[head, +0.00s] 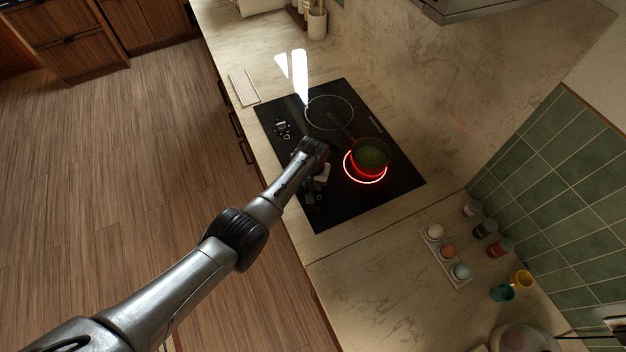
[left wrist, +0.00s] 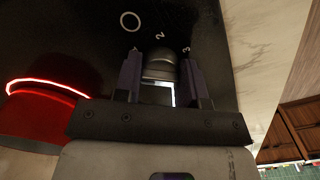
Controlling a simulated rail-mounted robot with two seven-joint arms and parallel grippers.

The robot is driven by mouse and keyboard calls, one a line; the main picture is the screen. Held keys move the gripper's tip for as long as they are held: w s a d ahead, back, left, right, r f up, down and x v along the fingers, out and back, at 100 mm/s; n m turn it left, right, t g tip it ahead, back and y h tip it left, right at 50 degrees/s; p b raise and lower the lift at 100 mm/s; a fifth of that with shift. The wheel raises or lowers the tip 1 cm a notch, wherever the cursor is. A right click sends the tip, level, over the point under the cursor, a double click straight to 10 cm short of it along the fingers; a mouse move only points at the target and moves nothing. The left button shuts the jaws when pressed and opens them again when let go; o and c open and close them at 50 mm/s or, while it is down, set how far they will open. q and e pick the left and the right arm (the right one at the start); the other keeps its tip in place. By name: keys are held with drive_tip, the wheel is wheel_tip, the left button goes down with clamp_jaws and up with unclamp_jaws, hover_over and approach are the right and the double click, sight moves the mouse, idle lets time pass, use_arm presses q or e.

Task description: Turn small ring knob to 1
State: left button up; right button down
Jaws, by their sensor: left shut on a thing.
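The black cooktop (head: 335,207) is set in the marble counter. My left gripper (head: 316,188) is over its front edge strip. In the left wrist view, the two fingers (left wrist: 160,78) are shut on a dark round control knob (left wrist: 162,69). White marks, with 2 and 3 readable, and a white circle (left wrist: 130,21) are printed by it; the pointer is hidden. One ring (head: 365,181) glows red under a pan (head: 371,154) with green contents; the glow also shows in the left wrist view (left wrist: 45,82). The other ring (head: 329,98) is unlit. My right gripper is out of view.
Another knob (head: 281,127) sits on the cooktop's front strip. The pan handle (head: 339,125) points toward the unlit ring.

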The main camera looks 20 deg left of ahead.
use_arm(q)
drive_tip(key=shift+m, duration=2)
drive_tip(key=o, duration=0.9)
wheel_tip(320, 180, up, 6)
drive_tip(key=p, duration=0.2)
drive_tip(key=shift+f+p, duration=0.1)
drive_tip(key=shift+p, duration=0.3)
drive_tip(key=shift+r+p, duration=0.3)
drive_tip(key=shift+r, duration=3.7)
